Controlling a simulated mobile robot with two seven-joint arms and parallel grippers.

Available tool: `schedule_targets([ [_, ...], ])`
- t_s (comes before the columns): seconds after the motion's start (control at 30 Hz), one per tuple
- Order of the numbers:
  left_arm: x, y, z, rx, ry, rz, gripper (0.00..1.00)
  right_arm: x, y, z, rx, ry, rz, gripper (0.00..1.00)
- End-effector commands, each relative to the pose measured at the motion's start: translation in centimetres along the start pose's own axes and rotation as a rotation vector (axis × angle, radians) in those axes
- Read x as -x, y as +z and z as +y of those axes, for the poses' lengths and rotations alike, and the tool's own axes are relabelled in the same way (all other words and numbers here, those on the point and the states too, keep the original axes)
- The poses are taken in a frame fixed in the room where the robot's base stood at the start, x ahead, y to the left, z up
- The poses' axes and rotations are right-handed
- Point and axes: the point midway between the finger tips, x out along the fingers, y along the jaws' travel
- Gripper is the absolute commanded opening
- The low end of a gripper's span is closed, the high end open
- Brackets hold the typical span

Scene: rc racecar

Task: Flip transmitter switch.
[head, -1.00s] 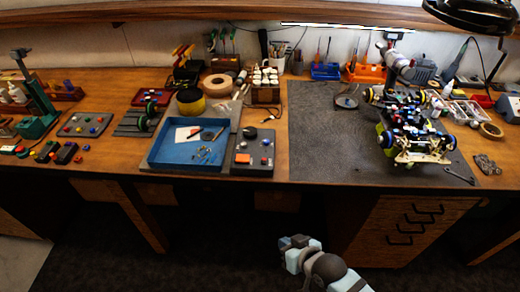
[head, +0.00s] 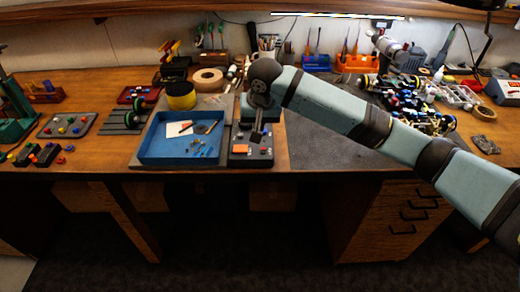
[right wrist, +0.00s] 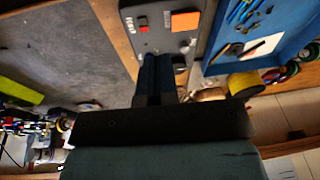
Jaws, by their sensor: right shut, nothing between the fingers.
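A dark grey control box (head: 262,159) stands at the bench's front edge, just right of the blue tray. It has an orange square (head: 240,149) and small red parts on top. In the right wrist view the box (right wrist: 162,18) shows at the top, with a small red switch (right wrist: 144,29) beside white lettering and the orange square (right wrist: 185,20). My right gripper (head: 257,136) is over the box, pointing down, shut and empty. In the right wrist view its fingertips (right wrist: 158,58) are near the red switch; contact cannot be told. My left gripper is out of view.
The blue tray (head: 147,149) with small parts lies close left of the box. A grey mat (head: 318,150) and a model car (head: 425,115) lie to the right, partly behind my right arm. A yellow-and-black round container (head: 181,96) stands behind the tray.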

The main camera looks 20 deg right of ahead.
Motion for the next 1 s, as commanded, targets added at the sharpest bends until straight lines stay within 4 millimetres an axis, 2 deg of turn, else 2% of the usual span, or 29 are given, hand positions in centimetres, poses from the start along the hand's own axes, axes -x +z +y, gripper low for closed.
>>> schedule_targets([
  [0.03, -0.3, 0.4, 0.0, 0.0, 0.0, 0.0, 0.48, 0.9, -0.8, 0.6, -0.022, 0.034, 0.003, 0.0],
  [0.17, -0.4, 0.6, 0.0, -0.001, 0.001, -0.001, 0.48, 2.6, -1.8, 1.6, -0.065, 0.091, -0.005, 0.0],
  [0.33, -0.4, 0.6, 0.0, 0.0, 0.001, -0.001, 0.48, 2.3, -1.9, 2.0, -0.079, 0.109, -0.011, 0.0],
  [0.47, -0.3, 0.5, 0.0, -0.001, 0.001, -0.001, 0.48, 0.3, -1.9, 2.2, -0.078, 0.108, -0.01, 0.0],
  [0.8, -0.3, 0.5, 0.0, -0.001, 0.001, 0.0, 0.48, -6.9, -1.8, 2.9, -0.077, 0.106, -0.009, 0.0],
  [1.0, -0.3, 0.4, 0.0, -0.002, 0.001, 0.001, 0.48, -9.7, -1.8, 3.1, -0.076, 0.105, -0.008, 0.0],
])
